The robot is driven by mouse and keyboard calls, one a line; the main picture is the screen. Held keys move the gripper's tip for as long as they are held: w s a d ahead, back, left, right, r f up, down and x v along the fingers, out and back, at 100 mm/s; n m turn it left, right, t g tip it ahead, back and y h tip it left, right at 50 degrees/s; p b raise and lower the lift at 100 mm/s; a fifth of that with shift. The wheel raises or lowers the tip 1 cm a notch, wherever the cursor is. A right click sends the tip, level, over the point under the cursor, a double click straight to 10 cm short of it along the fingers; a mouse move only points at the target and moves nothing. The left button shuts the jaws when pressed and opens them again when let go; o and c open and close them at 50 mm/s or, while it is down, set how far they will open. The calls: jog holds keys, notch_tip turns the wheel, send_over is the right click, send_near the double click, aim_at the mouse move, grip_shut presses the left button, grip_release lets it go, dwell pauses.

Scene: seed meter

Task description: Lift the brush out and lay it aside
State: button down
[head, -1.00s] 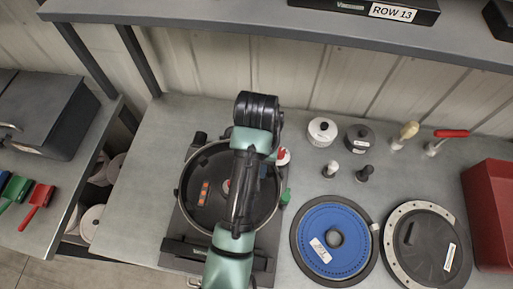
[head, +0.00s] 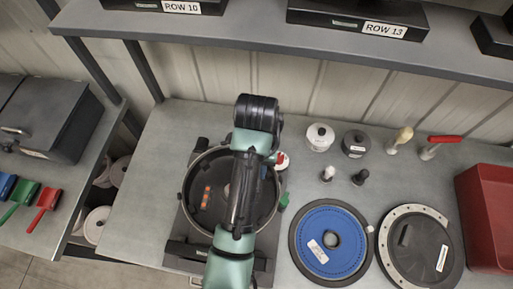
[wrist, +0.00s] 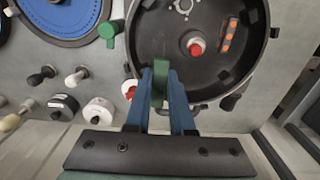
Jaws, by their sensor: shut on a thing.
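The round black meter housing (head: 190,207) stands open on the bench, and my arm crosses over it. In the wrist view my gripper (wrist: 161,76) has its blue fingers shut on a green piece (wrist: 161,88) at the housing's rim (wrist: 205,101). The green piece stands between the fingers; I cannot tell for sure that it is the brush, or whether it is clear of the housing. Inside the housing are an orange strip (wrist: 230,35) and a red-tipped hub (wrist: 196,46). In the head view my arm hides the gripper.
Right of the housing lie a blue seed disc (head: 313,265) and a dark round cover (head: 402,264). A red bin (head: 487,215) stands at the far right. Several knobs and handled tools stand behind the discs. The bench left of the housing (head: 150,190) is clear.

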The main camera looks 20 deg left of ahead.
jog(key=shift+r+p, duration=2.15)
jog(key=shift+p, duration=0.1)
jog(key=shift+f, duration=0.15)
